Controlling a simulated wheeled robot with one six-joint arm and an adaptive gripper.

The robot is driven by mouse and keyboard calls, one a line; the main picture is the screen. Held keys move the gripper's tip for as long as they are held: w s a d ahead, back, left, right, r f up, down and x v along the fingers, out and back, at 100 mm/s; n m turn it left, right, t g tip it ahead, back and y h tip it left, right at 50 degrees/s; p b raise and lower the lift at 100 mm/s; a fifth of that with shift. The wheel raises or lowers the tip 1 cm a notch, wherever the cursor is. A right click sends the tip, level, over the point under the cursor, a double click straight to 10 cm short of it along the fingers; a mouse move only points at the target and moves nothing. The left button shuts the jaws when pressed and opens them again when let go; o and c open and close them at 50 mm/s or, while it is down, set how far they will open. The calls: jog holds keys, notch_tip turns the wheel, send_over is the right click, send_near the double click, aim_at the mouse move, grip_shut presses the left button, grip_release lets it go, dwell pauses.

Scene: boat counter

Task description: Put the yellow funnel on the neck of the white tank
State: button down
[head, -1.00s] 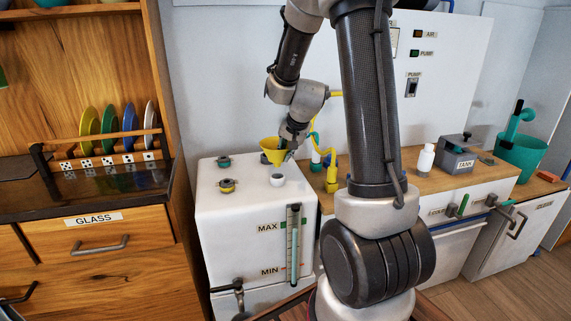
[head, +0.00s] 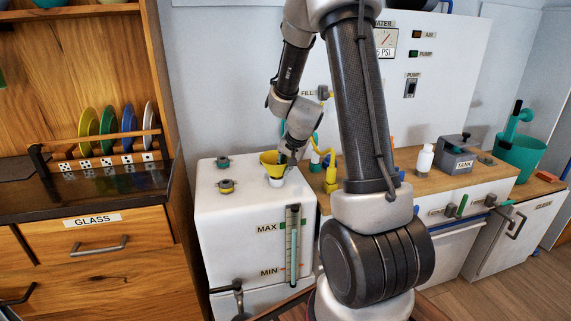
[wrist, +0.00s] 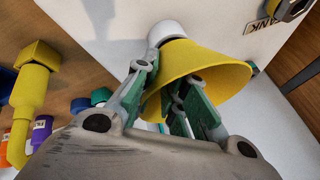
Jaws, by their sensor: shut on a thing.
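The yellow funnel (head: 272,163) is upright with its wide mouth up, right over the white neck (head: 276,182) on top of the white tank (head: 232,232). Its lower end meets the neck in the head view; I cannot tell if the spout is inside. My gripper (head: 285,160) is shut on the right side of the funnel. In the wrist view the green-padded fingers (wrist: 165,103) pinch the wall of the funnel (wrist: 213,67), and the neck (wrist: 165,32) shows just beyond it. The spout is hidden there.
Two other fittings, a green-grey one (head: 223,162) and a yellow one (head: 226,186), stand on the tank top left of the neck. A yellow pipe (head: 331,172) and a white bottle (head: 425,159) stand on the wooden counter to the right.

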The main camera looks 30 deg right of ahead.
jog(key=c, duration=1.5)
grip_release()
jog(key=shift+o, duration=0.2)
jog(key=shift+r, duration=0.1)
jog(key=shift+r, duration=0.5)
jog(key=v, duration=1.2)
jog(key=s+a+r+n, duration=0.2)
jog(key=s+n, duration=0.1)
jog(key=s, duration=0.5)
jog(key=s+a+r+n+g, duration=0.1)
jog(key=s+a+r+n, duration=0.2)
jog(key=s, duration=0.4)
jog(key=s+a+r+n, duration=0.3)
jog(key=s+n, duration=0.1)
jog(key=s, duration=0.4)
jog(key=shift+s+g, duration=0.35)
jog(key=shift+g, duration=0.05)
